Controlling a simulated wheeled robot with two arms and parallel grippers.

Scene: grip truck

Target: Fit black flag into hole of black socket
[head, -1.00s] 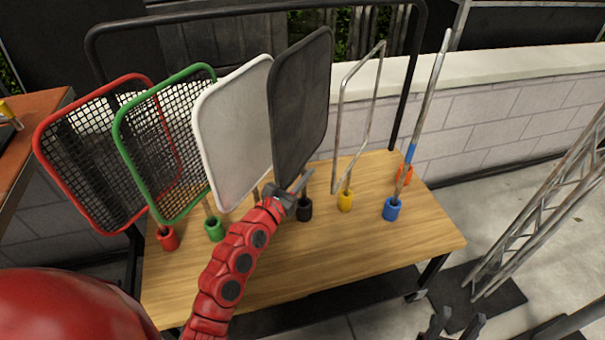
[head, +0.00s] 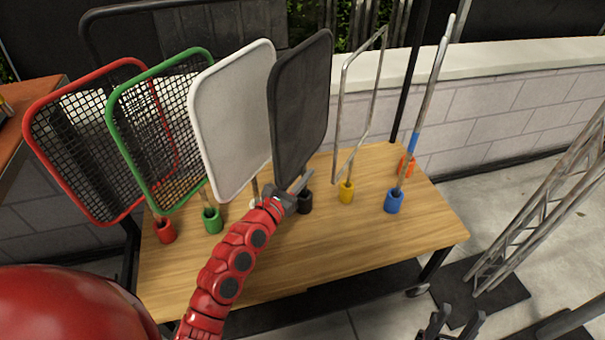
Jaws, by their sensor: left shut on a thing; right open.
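The black flag (head: 300,105) is a dark rounded rectangular panel standing upright in the middle of the head view. My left gripper (head: 298,190) is shut on it near its lower end, just below the panel. The black socket (head: 305,204) is a small dark cup on the wooden cart top, right under and partly behind my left gripper. The flag's lower end is hidden by the gripper, so I cannot tell whether it is inside the hole. My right gripper (head: 450,325) is open and empty at the bottom edge, right of centre.
Red (head: 98,140), green (head: 160,130) and white (head: 232,120) flags stand left of the black one. A wire frame in a yellow socket (head: 346,192) and a pole in a blue socket (head: 394,202) stand to the right. The wooden cart top (head: 330,250) is clear in front.

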